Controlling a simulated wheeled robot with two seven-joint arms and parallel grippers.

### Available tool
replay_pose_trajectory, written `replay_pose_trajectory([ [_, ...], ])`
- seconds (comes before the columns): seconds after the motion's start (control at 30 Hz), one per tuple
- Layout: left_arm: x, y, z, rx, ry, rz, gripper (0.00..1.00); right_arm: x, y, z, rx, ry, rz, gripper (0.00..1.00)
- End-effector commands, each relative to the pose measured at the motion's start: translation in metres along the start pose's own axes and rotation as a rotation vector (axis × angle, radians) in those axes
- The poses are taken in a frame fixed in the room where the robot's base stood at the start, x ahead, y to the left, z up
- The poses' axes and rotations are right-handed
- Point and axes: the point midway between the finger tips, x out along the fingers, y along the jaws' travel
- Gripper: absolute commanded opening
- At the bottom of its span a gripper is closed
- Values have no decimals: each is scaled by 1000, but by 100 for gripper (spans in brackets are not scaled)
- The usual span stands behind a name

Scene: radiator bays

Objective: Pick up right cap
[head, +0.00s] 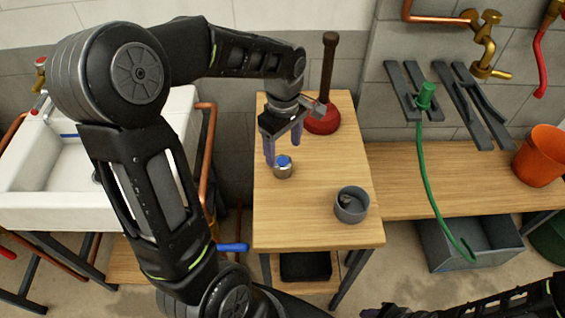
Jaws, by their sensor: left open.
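A small metal fitting (283,173) with a blue top (284,160) stands upright on the small wooden table (310,226). I cannot tell for sure whether this is the right cap. My left gripper (283,150) points down over it, with its two purplish fingers open. One finger is to the left of the blue top and the other is behind and to its right. I see no grip on the fitting. A grey round cup (351,206) stands nearer the table's front right, with something small inside. My right gripper is not visible; only part of that arm shows at the bottom right.
A plunger (324,118) with a red cup stands at the back of the table. A white sink (50,190) is on the left. On the right are a wooden bench (440,165), a green hose (432,170), an orange bucket (540,157) and a grey bin (465,240).

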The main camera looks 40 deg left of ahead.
Motion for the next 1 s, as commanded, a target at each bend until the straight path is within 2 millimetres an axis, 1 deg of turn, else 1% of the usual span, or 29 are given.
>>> replay_pose_trajectory([
  [0.03,6,-1,0,-1,-1,-3,70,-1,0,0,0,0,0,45],
  [0.13,13,-1,0,-1,-1,-2,70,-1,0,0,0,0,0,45],
  [0.47,16,-1,0,-1,-1,-1,70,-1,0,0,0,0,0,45],
  [0.57,24,-2,0,-1,-1,-3,70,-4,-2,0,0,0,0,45],
  [0.7,45,-4,0,0,-2,-5,70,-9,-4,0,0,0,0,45],
  [0.8,59,-3,0,-1,-1,-3,70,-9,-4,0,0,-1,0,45],
  [0.9,65,-3,0,0,0,0,70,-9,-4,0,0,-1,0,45],
  [1.0,66,-3,0,0,0,1,70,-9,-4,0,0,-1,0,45],
])
